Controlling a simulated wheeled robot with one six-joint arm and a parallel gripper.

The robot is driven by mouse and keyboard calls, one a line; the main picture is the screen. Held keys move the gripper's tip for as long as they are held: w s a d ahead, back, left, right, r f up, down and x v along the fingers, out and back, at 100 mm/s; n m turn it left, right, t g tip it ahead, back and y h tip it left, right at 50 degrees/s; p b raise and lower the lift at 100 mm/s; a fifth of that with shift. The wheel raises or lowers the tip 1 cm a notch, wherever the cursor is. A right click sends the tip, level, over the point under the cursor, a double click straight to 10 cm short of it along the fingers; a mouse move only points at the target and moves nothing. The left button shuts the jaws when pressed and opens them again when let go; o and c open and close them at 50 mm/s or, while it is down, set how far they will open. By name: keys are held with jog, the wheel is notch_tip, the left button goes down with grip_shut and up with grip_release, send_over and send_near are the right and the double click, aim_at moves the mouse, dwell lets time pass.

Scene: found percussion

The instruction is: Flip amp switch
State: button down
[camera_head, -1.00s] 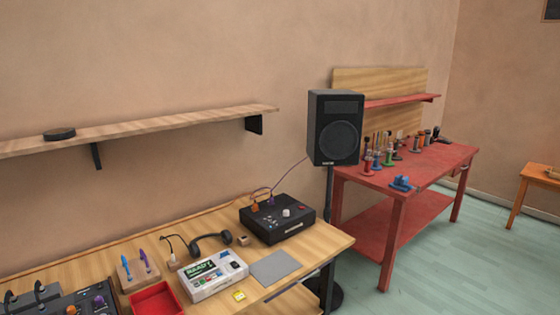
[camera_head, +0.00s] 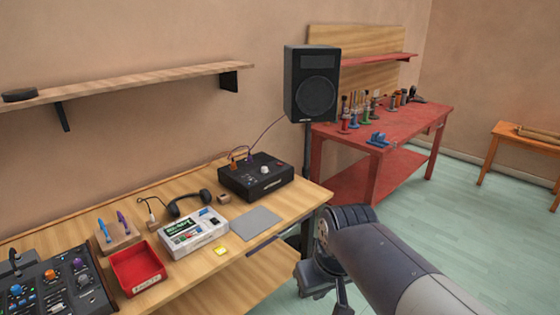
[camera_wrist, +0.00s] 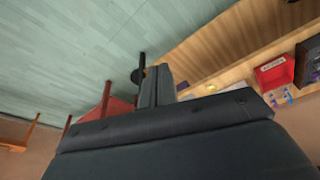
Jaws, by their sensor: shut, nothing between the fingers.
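The amp appears to be the black box (camera_head: 256,178) at the back right of the wooden workbench. It has a pale knob and plugged cables on top, and a small light label on its front. A particular switch on it is too small to make out. My arm reaches in from the lower right of the head view, in front of the bench's right end and apart from the amp. My gripper (camera_wrist: 157,86) shows in the wrist view with its dark fingers together and empty. I cannot pick out the amp in the wrist view.
A black speaker (camera_head: 312,84) on a stand is behind the amp. A grey mat (camera_head: 255,223), a labelled white device (camera_head: 194,234), a handset (camera_head: 188,203), a red tray (camera_head: 137,268) and a mixer (camera_head: 60,284) occupy the bench. A red bench (camera_head: 385,142) stands behind. Open floor lies right.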

jog(key=w+a+n+b, duration=0.2)
jog(key=w+a, duration=0.3)
jog(key=w, duration=0.2)
jog(key=w+a+f+n+b, duration=0.1)
jog(key=w+a+n+b, duration=0.1)
jog(key=w+a, duration=0.3)
jog(key=w, duration=0.3)
jog(key=shift+w+f+g+y, duration=0.15)
jog(key=shift+f+g+y, duration=0.1)
jog(key=shift+g+y, duration=0.15)
jog(key=shift+w, duration=0.1)
